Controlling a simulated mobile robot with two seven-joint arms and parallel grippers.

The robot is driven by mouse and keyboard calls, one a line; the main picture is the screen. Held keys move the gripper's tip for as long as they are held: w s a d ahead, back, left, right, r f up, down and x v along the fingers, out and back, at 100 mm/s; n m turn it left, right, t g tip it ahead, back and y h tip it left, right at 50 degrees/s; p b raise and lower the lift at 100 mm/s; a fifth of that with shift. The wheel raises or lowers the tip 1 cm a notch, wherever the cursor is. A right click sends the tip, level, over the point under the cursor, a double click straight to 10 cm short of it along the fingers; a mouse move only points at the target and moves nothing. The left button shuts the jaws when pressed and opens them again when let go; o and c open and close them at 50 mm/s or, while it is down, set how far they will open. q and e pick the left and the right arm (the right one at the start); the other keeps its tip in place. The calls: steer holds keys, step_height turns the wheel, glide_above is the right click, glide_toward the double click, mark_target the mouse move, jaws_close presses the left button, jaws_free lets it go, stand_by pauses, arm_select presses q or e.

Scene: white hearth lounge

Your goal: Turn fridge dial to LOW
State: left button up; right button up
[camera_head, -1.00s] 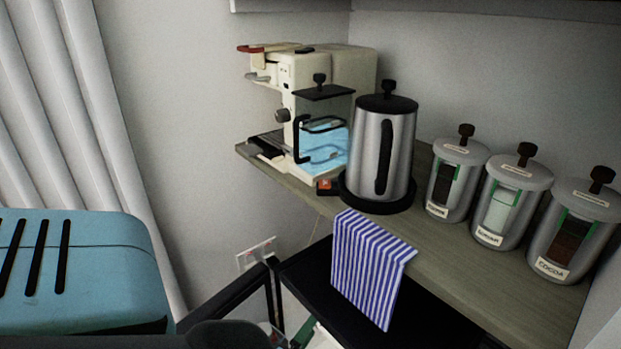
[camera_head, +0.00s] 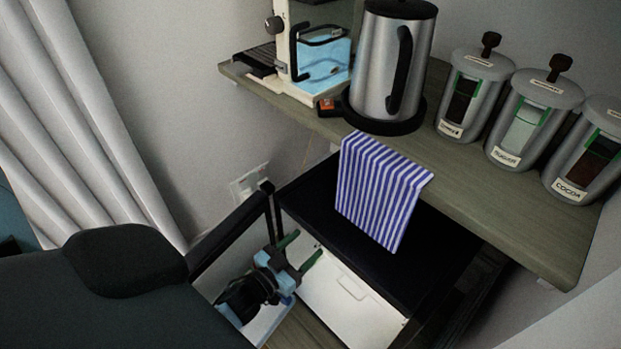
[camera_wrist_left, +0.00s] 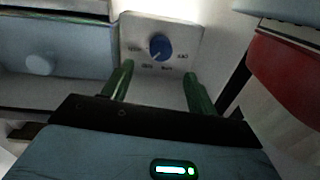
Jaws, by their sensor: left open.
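The blue round dial (camera_wrist_left: 161,47) sits on a pale panel (camera_wrist_left: 186,30) in the left wrist view. A light mark on its face points to the lower left. Small labels surround it, too blurred to read surely. My left gripper (camera_wrist_left: 157,84) is open, its green fingers apart below the dial, one to each side, with nothing between them. In the head view the left gripper (camera_head: 300,255) is at the open white interior of the fridge (camera_head: 343,303). The dial is not seen in the head view. My right gripper is not in view.
The open fridge door's dark edge (camera_head: 230,234) stands left of my gripper. A striped towel (camera_head: 378,188) hangs from the wooden counter (camera_head: 470,170) above the fridge. The wrist view shows a blue drawer (camera_wrist_left: 70,45) at left and a red object (camera_wrist_left: 285,65) at right.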

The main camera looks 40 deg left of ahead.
arm_select(q)
steer(key=shift+w, duration=0.1)
steer(key=w+b, duration=0.1)
steer(key=w, duration=0.6)
steer(key=shift+w+d, duration=0.3)
steer(key=shift+w, duration=0.05)
steer(key=c, duration=1)
